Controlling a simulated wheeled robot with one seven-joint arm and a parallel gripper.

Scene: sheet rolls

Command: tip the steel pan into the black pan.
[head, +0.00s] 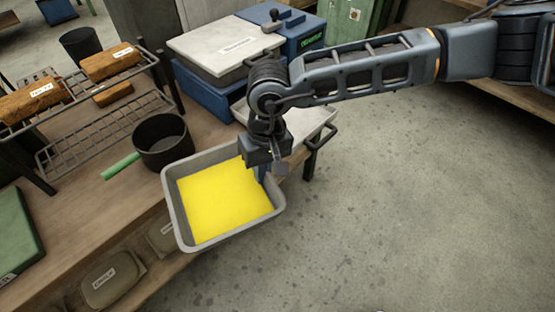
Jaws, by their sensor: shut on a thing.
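The steel pan (177,214) appears as a grey rectangular tray with a flat, bright yellow filling (225,203). It is roughly level at the bench's front edge, partly out over the floor; whether it touches the bench is unclear. My gripper (264,172) points down at its upper right rim and is shut on it, with one finger showing inside the wall. The wrist hides part of that rim. The black pan (163,153) is a round, deep vessel with a green handle (121,166) pointing left. It stands upright on the bench, just beyond the steel pan's upper left corner.
A wire rack (108,135) with brown blocks stands at left. Behind are a pale-lidded box (225,45) and blue boxes (290,30). A pale tray (305,122) with a dark handle lies behind my wrist. Open floor (400,210) is at right.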

